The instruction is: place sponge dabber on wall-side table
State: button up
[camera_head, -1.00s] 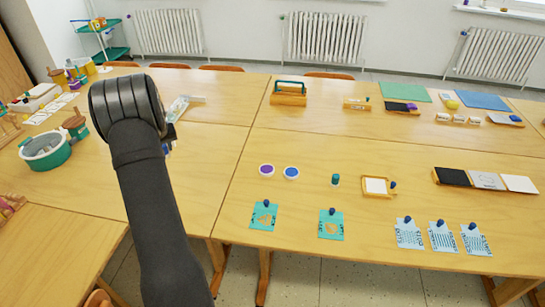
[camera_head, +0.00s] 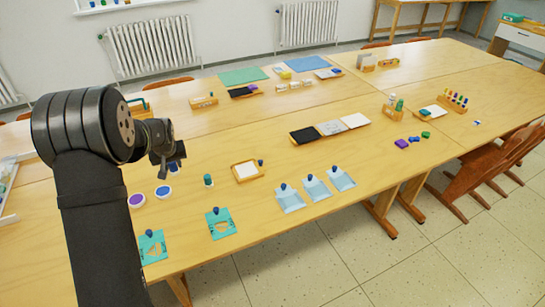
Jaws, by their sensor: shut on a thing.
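My gripper (camera_head: 170,165) is at the left, above the near table (camera_head: 270,225). Small blue-knobbed pieces that look like dabbers stand on teal stencil cards (camera_head: 222,224) and pale blue cards (camera_head: 315,187). A small green-capped piece (camera_head: 208,180) stands alone to the right of my gripper. The table row nearer the radiators (camera_head: 215,118) carries a green sheet and a blue sheet. Another wooden table (camera_head: 432,3) stands at the far wall.
Two round ink pads (camera_head: 162,192) lie below my gripper. A framed pad (camera_head: 246,170) and black, grey and white panels (camera_head: 304,135) lie to the right. Brown chairs (camera_head: 492,165) line the right edge. Bare wood shows between the two rows of objects.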

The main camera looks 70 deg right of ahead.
jog(key=s+d+m, duration=0.1)
jog(key=s+d, duration=0.2)
jog(key=s, duration=0.3)
jog(key=s+d+m, duration=0.1)
jog(key=s+d, duration=0.2)
jog(key=s, duration=0.3)
jog(key=shift+g+h, duration=0.3)
jog(key=shift+h, duration=0.1)
jog(key=w+f, duration=0.2)
jog(key=w, duration=0.1)
jog(key=w+f, duration=0.2)
jog(key=w, duration=0.2)
jog(key=w+a+f, duration=0.1)
jog(key=w+f, duration=0.2)
jog(key=w, duration=0.1)
jog(key=shift+w, duration=0.15)
jog(key=shift+f, duration=2)
jog(key=shift+f, duration=0.1)
jog(key=o, duration=0.9)
jog(key=shift+o, duration=0.2)
jog(key=v, duration=1.2)
jog(key=shift+d, duration=0.1)
